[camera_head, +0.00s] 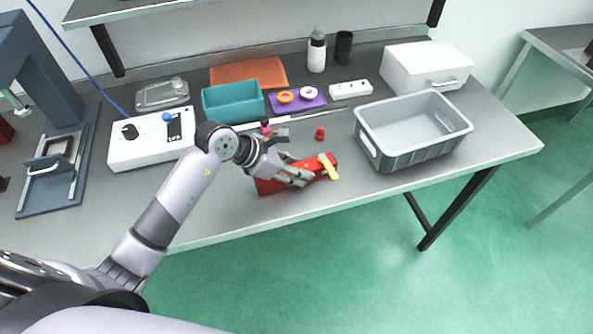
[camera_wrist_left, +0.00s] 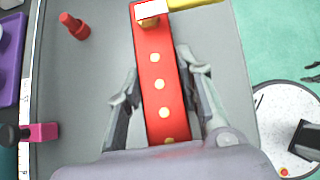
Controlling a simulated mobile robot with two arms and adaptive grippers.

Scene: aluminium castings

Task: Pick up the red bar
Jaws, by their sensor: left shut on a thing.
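The red bar (camera_head: 268,186) lies near the front edge of the grey table. In the left wrist view the red bar (camera_wrist_left: 160,85) is long, with several yellowish dots along its top and a white patch at its far end. My left gripper (camera_head: 302,177) reaches over the bar and hides part of it. In the left wrist view its fingers (camera_wrist_left: 160,78) stand on either side of the bar, shut on it. A yellow piece (camera_head: 328,166) sits at the bar's far end; it also shows at the top of the left wrist view (camera_wrist_left: 196,4). My right gripper is out of view.
A grey crate (camera_head: 415,145) stands to the right. A small red part (camera_head: 320,133) stands behind the bar. A teal bin (camera_head: 233,104), purple tray (camera_head: 311,104) and white control box (camera_head: 150,150) stand further back and left. The table's front right is clear.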

